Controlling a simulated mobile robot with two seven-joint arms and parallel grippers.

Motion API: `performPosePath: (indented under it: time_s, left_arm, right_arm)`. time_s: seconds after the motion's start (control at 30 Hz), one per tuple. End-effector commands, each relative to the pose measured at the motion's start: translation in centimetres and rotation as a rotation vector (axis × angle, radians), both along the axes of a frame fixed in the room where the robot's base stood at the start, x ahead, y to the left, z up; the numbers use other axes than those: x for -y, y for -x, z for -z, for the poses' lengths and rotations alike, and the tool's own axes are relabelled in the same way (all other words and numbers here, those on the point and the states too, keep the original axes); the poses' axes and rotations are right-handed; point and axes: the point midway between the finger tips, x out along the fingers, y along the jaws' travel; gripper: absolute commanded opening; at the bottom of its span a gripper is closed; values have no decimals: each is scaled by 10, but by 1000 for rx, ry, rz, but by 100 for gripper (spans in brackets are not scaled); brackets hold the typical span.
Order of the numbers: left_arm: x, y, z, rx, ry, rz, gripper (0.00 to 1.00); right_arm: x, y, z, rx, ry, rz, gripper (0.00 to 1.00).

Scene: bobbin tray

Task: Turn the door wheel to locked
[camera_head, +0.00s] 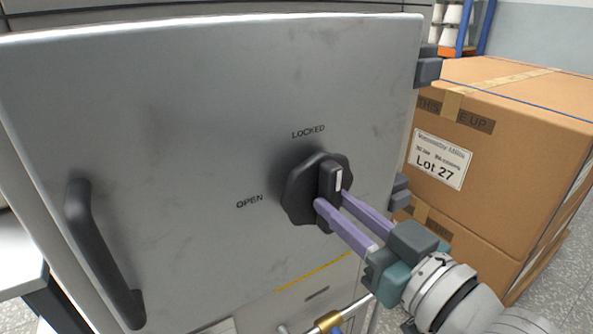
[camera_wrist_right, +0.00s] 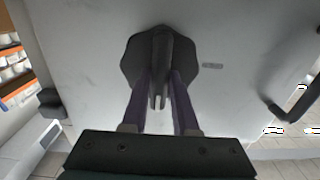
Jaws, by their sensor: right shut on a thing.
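The black door wheel (camera_head: 303,190) sits on the grey metal door (camera_head: 170,120), right of the door's middle. It has a scalloped rim and a raised grip bar with a white mark near the bar's upper end. The bar stands nearly upright, its marked end toward the word LOCKED above; the word OPEN is printed to the left. My right gripper (camera_head: 331,198) has its purple fingers on either side of the bar and is shut on it. In the right wrist view the wheel (camera_wrist_right: 130,62) shows with the bar between the fingers (camera_wrist_right: 160,95). My left gripper is not in view.
A black door handle (camera_head: 95,250) is at the door's left. Cardboard boxes (camera_head: 510,150) labelled Lot 27 stand close at the right. Dark hinges (camera_head: 428,68) show at the door's right edge. A brass-coloured fitting (camera_head: 328,321) is below.

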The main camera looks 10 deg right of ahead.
Motion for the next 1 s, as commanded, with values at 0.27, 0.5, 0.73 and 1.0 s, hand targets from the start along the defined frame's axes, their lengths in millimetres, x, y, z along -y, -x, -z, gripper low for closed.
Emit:
performPosePath:
  time_s: [0.27, 0.5, 0.73, 1.0]
  left_arm:
    - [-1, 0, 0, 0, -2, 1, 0]
    - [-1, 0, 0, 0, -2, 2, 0]
    - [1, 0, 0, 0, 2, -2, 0]
    - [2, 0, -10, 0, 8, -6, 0]
  right_arm:
    - [0, 0, 0, -1, -4, 1, 32]
    - [0, 0, 0, -1, -2, 1, 57]
    - [0, 1, 0, -1, -1, 1, 57]
    - [13, 36, 0, -5, 1, 1, 57]
